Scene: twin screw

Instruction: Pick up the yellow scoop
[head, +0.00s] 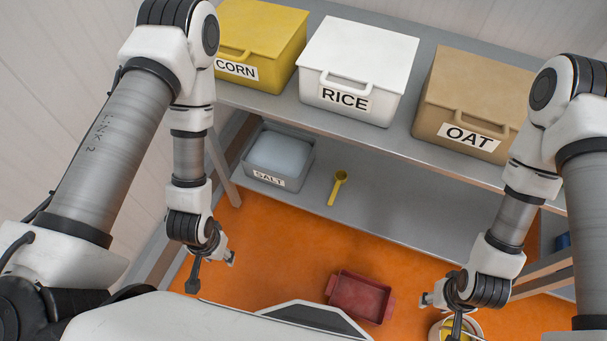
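The yellow scoop (338,187) lies on the grey lower shelf, to the right of the salt container (278,160). Its round bowl points away from me and its handle points toward the shelf's front edge. My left gripper (212,274) hangs in front of the shelf, below and left of the scoop, apart from it. My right gripper (440,312) is low at the right, near a pale round container, far from the scoop. The fingers of both grippers are small and partly turned away, so their opening is unclear.
The upper shelf (382,134) holds a yellow corn bin (262,40), a white rice bin (358,65) and a tan oat bin (470,100). A red tray (359,297) sits on the orange floor (290,245). A pale round container (474,325) with yellow inside stands at the lower right. The lower shelf right of the scoop is clear.

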